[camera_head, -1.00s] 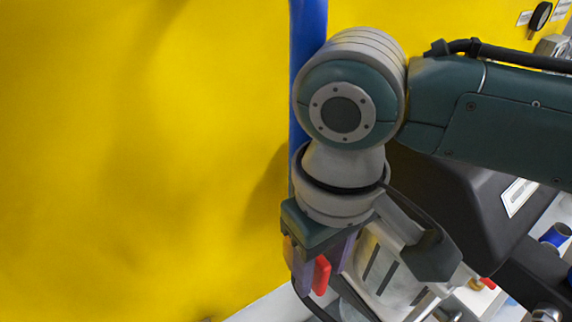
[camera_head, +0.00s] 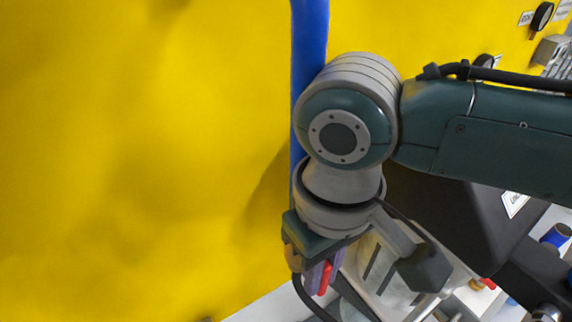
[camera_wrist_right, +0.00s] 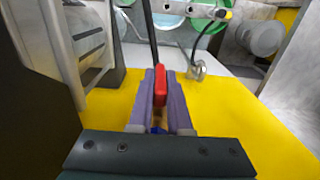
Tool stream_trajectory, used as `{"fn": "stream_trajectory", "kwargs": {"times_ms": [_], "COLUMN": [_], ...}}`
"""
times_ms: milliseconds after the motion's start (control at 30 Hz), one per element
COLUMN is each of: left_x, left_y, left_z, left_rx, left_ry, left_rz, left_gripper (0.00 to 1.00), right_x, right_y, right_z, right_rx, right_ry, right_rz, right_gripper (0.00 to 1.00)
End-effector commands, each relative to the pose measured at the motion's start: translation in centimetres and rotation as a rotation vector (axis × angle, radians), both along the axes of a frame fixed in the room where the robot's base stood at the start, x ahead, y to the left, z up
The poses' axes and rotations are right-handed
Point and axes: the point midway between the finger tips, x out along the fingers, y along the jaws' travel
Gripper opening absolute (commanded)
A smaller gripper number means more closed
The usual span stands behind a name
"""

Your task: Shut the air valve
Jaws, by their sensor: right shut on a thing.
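The air valve's red handle (camera_head: 324,279) is low in the middle of the head view. It also shows in the right wrist view (camera_wrist_right: 160,84), between two purple-grey fingers. My right gripper (camera_head: 319,276) points down and is shut on this handle, one finger on each side; it also shows in the right wrist view (camera_wrist_right: 161,92). The valve's body is mostly hidden by the fingers, so I cannot tell how far the handle is turned. My left gripper is not in view.
A yellow panel (camera_head: 140,150) fills the left, with a vertical blue pipe (camera_head: 308,40) along it, behind my wrist. A black housing (camera_head: 440,215) stands to the right. A black knob (camera_head: 541,17) is at the top right. A dark hose (camera_head: 306,295) curves below the gripper.

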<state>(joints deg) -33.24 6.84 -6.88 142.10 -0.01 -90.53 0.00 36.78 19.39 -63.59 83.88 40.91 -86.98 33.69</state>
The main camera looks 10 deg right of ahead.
Motion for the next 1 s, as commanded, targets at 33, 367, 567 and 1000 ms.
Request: {"fn": "stream_trajectory", "kwargs": {"times_ms": [33, 367, 567, 1000], "left_x": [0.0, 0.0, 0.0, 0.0], "left_y": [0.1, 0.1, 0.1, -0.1], "left_z": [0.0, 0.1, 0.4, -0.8], "left_rx": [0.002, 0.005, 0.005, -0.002], "left_ry": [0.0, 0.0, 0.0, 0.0], "left_rz": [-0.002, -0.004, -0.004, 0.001], "left_gripper": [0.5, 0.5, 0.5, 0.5], "right_x": [0.0, 0.0, 0.0, 0.2], "right_y": [0.0, -0.1, -0.2, -0.3], "right_z": [0.0, 0.1, 0.1, -0.4], "right_rx": [-0.001, 0.008, 0.072, 0.372], "right_ry": [0.0, 0.003, 0.029, 0.134], "right_rz": [0.0, -0.001, -0.004, -0.005], "right_gripper": [0.0, 0.0, 0.0, 0.0]}}
